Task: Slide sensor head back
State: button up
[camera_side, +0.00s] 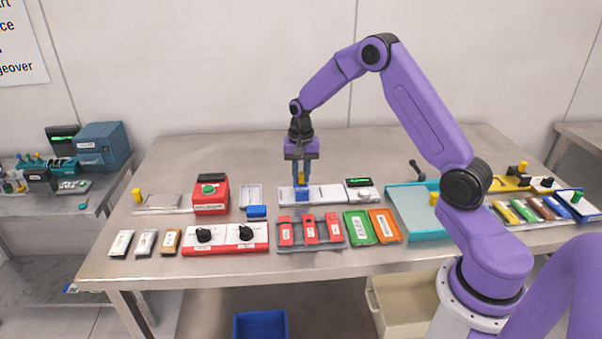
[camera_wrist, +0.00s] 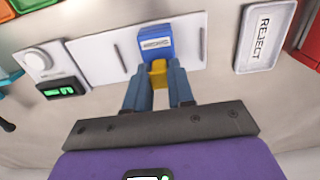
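The sensor head is a blue block (camera_side: 302,195) with a yellow grip on top, seated on a white rail plate (camera_side: 329,194) near its left end. The wrist view shows the block (camera_wrist: 156,44) with a white label, its yellow grip (camera_wrist: 158,74) and the plate (camera_wrist: 101,55). My gripper (camera_side: 301,178) points straight down over the block. Its two blue fingers (camera_wrist: 158,80) stand on either side of the yellow grip and appear to touch it, shut on it. The fingers hide part of the grip.
A green-lit display (camera_side: 358,182) and a round-knob unit (camera_side: 365,194) stand at the plate's right end. A REJECT tray (camera_wrist: 265,37) lies to the plate's left in the side view. Red holders (camera_side: 310,243) lie in front. The table behind is clear.

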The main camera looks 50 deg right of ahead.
grip_shut()
jog(key=s+d, duration=0.7)
jog(key=d, duration=0.1)
jog(key=shift+s, duration=0.35)
jog(key=o, duration=0.6)
grip_release()
jog(key=shift+s, duration=0.1)
jog(key=shift+c, duration=0.2)
jog(key=shift+a, duration=0.1)
jog(key=shift+r, duration=0.2)
notch_tip(320, 180, up, 17)
